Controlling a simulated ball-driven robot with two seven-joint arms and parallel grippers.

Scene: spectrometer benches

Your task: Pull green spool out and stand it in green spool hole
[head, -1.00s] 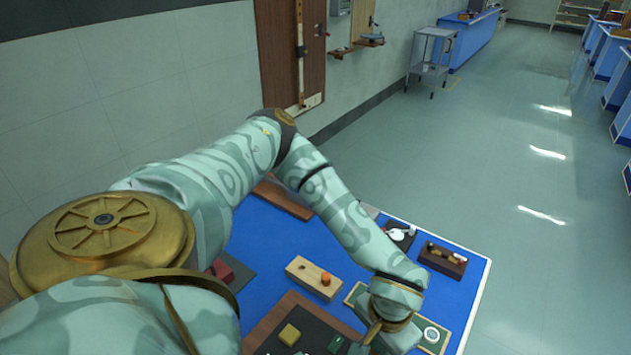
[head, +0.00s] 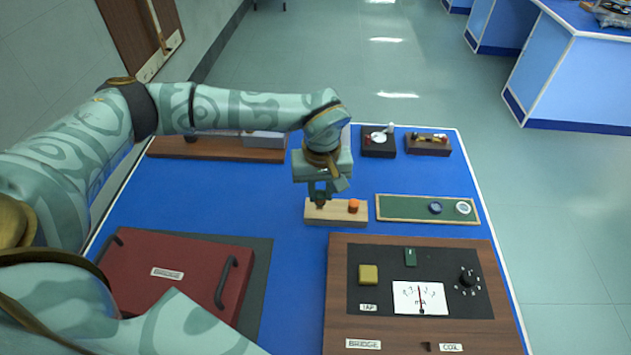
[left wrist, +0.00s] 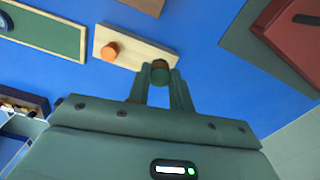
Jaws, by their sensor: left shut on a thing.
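My left gripper (head: 321,197) is above the left end of a pale wooden block (head: 335,218). It is shut on a small dark thing, which shows in the left wrist view as the green spool (left wrist: 160,72), dark green with a brownish end. The spool is at the block's end; I cannot tell whether it is in a hole or just above the block. The fingers and the spool hide that end, and no green spool hole is visible. An orange spool (head: 353,206) stands at the block's right end; it also shows in the left wrist view (left wrist: 110,50). My right gripper is out of view.
Right of the block lies a green board (head: 400,210) with a dark round piece (head: 435,208) and a white one (head: 463,208). In front is a brown meter panel (head: 345,300). A red handled case (head: 180,275) lies at left. Blue table between is clear.

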